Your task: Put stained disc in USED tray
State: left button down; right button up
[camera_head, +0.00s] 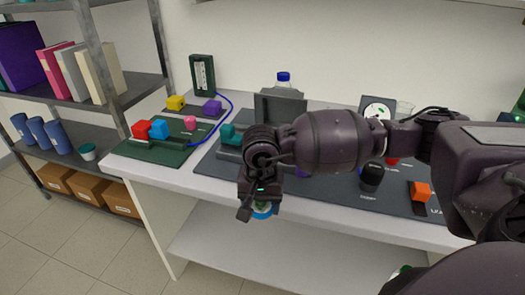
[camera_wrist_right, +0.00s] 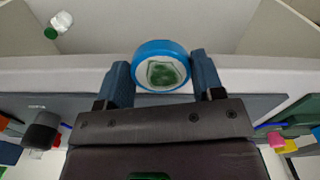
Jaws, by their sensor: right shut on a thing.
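The stained disc (camera_wrist_right: 161,66) has a blue rim and a white face with a green stain. My right gripper (camera_wrist_right: 160,80) is shut on it, with one finger at each side of the rim in the right wrist view. In the head view my right gripper (camera_head: 254,204) points down in front of the table's front edge, and the disc (camera_head: 265,211) shows partly below it. No tray clearly marked USED can be made out; part of a label shows on the dark mat (camera_head: 330,187) at the right. My left gripper is not in view.
A green tray (camera_head: 135,155) with red, blue and pink pieces lies at the table's left. A gauge (camera_head: 202,75) with a blue hose stands behind. My right arm hides the mat's middle.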

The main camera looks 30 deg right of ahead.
jog(key=s+a+f+n, duration=0.1)
jog(key=a+f+n, duration=0.1)
jog(key=f+n, duration=0.2)
jog(key=s+a+f+n, duration=0.1)
jog(key=a+f+n, duration=0.1)
jog(key=f, duration=0.7)
jog(key=shift+s+a+n, duration=0.2)
jog(key=shift+s+n, duration=0.2)
jog(key=shift+n, duration=0.5)
jog(key=shift+s+d, duration=0.1)
